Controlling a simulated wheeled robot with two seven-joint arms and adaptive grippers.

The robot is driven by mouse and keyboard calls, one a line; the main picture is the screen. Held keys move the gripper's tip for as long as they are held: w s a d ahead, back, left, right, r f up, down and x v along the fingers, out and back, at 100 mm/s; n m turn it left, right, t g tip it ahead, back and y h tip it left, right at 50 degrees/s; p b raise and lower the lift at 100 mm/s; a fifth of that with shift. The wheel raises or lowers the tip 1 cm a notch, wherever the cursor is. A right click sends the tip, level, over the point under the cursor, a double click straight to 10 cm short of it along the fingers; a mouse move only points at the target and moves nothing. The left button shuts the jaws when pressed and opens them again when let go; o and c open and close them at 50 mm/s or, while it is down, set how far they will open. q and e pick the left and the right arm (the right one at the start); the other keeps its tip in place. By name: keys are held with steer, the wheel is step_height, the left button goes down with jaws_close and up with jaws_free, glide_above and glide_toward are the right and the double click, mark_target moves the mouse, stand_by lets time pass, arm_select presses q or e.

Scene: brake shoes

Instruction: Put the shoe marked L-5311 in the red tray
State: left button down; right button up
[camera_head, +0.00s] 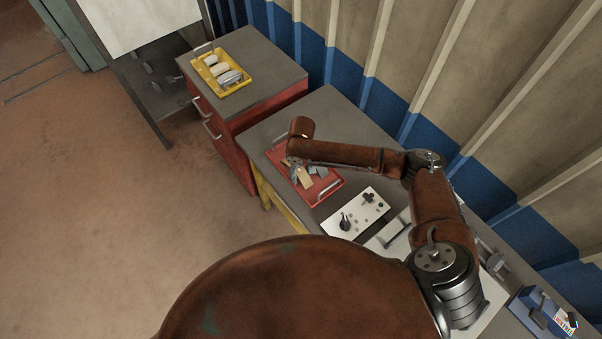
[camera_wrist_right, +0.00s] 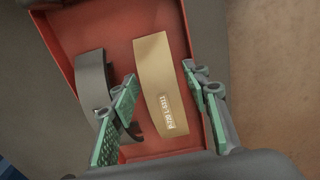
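The red tray (camera_head: 330,190) lies on the grey bench in the head view. It also fills much of the right wrist view (camera_wrist_right: 85,30). In it lies a tan shoe (camera_wrist_right: 160,85) with a small pale label whose print I cannot read surely. The tan shoe also shows in the head view (camera_head: 304,178). A dark grey shoe (camera_wrist_right: 93,80) lies left of it in the wrist view. My right gripper (camera_wrist_right: 162,98) is open over the tray, its green-padded fingers on either side of the tan shoe with small gaps. My left gripper is not in view.
A yellow tray (camera_head: 246,80) with several shoes sits on the red drawer cabinet (camera_head: 232,158). A white panel with knobs (camera_head: 362,214) lies right beside the red tray. A blue box (camera_head: 538,312) stands at the lower right. A ribbed wall runs behind the bench.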

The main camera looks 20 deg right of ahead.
step_height(320, 180, up, 12)
steer(key=shift+r+p, duration=0.15)
steer(key=shift+p, duration=0.15)
stand_by(0.4)
